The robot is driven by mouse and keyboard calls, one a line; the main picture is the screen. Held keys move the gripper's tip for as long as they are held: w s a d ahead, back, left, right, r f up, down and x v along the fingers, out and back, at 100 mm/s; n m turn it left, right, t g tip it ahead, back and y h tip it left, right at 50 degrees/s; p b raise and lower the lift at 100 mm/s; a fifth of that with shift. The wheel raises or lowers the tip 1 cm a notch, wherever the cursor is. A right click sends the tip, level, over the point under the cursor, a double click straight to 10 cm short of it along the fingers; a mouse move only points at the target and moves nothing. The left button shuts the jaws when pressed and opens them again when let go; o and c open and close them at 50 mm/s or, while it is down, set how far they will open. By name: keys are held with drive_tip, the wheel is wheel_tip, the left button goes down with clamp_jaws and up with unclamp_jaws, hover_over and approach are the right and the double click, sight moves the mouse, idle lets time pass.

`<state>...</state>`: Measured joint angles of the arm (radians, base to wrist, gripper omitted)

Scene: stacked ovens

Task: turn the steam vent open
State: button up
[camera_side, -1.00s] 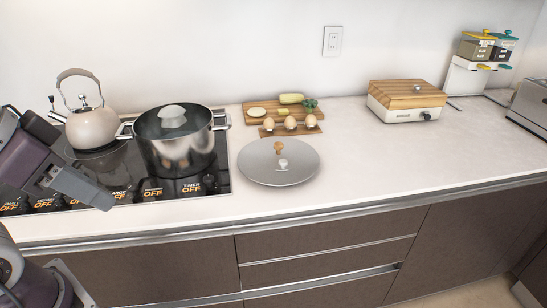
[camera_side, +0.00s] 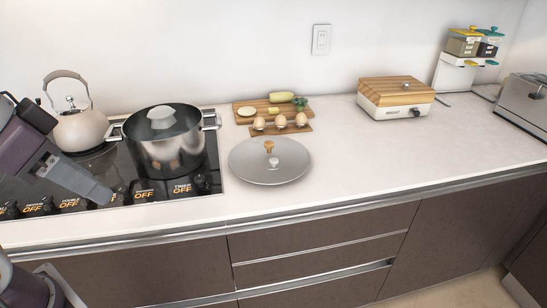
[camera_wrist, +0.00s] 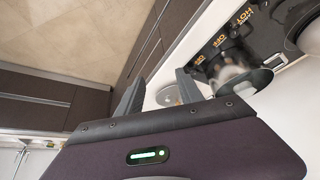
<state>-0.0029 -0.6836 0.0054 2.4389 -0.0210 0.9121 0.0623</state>
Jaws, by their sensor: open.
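A round grey lid (camera_side: 242,168) lies flat on the white counter, right of the hob. It carries a wooden knob (camera_side: 269,146) and a small pale piece (camera_side: 273,161) in front of it, which looks like the steam vent; its setting is too small to tell. My gripper (camera_side: 103,194) is at the left, over the front of the hob, well apart from the lid. In the wrist view my gripper (camera_wrist: 158,78) is open and empty, and the lid (camera_wrist: 168,97) shows beyond and between its fingers, partly hidden by them.
A lidded steel pot (camera_side: 172,148) stands on the hob between my gripper and the lid. A kettle (camera_side: 79,129) is behind my gripper. Boards with eggs (camera_side: 281,122) lie behind the lid. A white cooker (camera_side: 395,108) stands further right. The counter right of the lid is clear.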

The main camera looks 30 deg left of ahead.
drive_tip(key=w+r+m+g+h, duration=0.1)
drive_tip(key=w+r+m, duration=0.25)
drive_tip(key=w, duration=0.75)
drive_tip(key=m+g+h, duration=0.3)
drive_tip(key=m, duration=0.6)
hover_over(274, 159)
drive_tip(key=s+a, duration=0.1)
drive_tip(key=a, duration=0.2)
wheel_tip(274, 159, down, 16)
drive_tip(key=r, duration=0.1)
drive_tip(key=shift+m, duration=0.25)
drive_tip(key=x, duration=0.7)
drive_tip(key=shift+a+f, duration=0.15)
drive_tip(key=shift+f, duration=0.15)
drive_tip(key=shift+s, duration=0.1)
clamp_jaws()
